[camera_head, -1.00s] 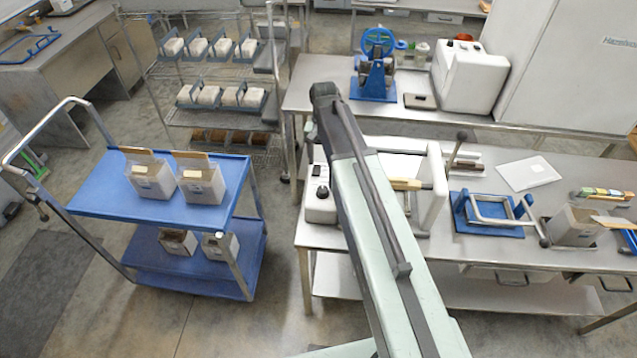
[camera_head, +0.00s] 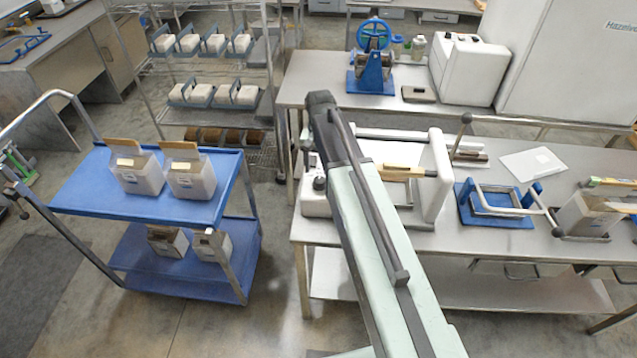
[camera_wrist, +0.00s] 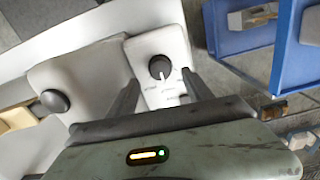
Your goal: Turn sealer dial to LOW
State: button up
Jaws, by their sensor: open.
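The sealer is a white machine (camera_head: 438,178) on the near steel table, partly hidden behind my arm. Its black round dial (camera_head: 319,183) sits on a white box at the table's left end. In the wrist view the dial (camera_wrist: 160,67) has a white pointer line aimed down the picture, towards small printed labels too small to read. My gripper (camera_wrist: 160,79) is open, with one dark finger either side of the dial panel. The fingers appear apart from the dial, with nothing between them. In the head view the fingers are hidden by my arm.
A round black knob (camera_wrist: 55,101) stands on the sealer, left of the dial in the wrist view. A blue cart (camera_head: 85,205) with bagged blocks stands left of the table, floor between them. A blue-based frame (camera_head: 496,212) stands right of the sealer.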

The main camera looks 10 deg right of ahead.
aim_at(320, 180)
notch_tip(320, 180, down, 6)
jog(key=b, duration=0.4)
jog(key=shift+r, duration=0.3)
grip_shut()
jog(key=shift+n, duration=0.3)
jog(key=n, duration=0.5)
jog(key=shift+n, duration=0.3)
jog(key=n, duration=0.5)
jog(key=shift+n, duration=0.3)
jog(key=shift+d, duration=0.1)
